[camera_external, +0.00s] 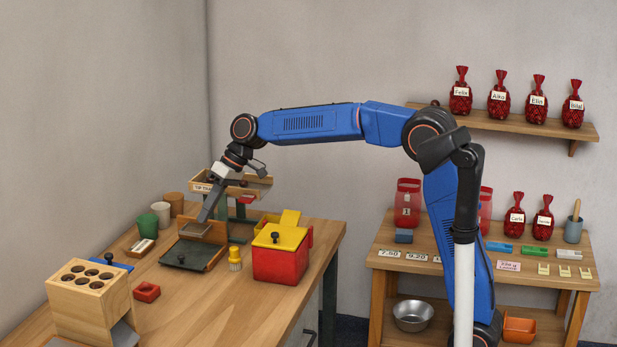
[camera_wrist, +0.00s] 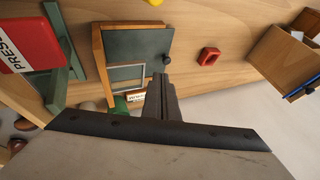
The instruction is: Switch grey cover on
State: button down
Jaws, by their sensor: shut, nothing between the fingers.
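A dark grey-green cover (camera_external: 192,256) with a black knob lies flat at the front of a wooden-framed unit (camera_external: 204,229) on the workbench. In the wrist view the cover (camera_wrist: 138,45) lies inside the wooden frame (camera_wrist: 99,58), with its knob at one edge. A lighter, thin-rimmed panel (camera_wrist: 127,77) shows beside it. My gripper (camera_external: 204,215) is shut and empty, pointing down over the back part of the unit. Its fingers (camera_wrist: 161,92) show in the wrist view near the knob side, apart from the knob. I cannot tell whether the fingertips touch the unit.
A red box with a yellow lid (camera_external: 280,262) and a yellow brush (camera_external: 235,258) stand to the right. A red block (camera_external: 146,292) and a wooden holder with round holes (camera_external: 90,298) stand front left. The bench's front middle is clear.

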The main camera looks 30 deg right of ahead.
jog(key=shift+f, duration=0.15)
send_over(191, 259)
notch_tip(191, 259, down, 8)
jog(key=shift+f, duration=0.1)
dwell(0.5)
jog(key=s+a, duration=0.8)
jog(key=shift+s+a, duration=0.2)
jog(key=shift+s, duration=0.05)
dwell(0.3)
jog(key=v, duration=1)
dwell(0.4)
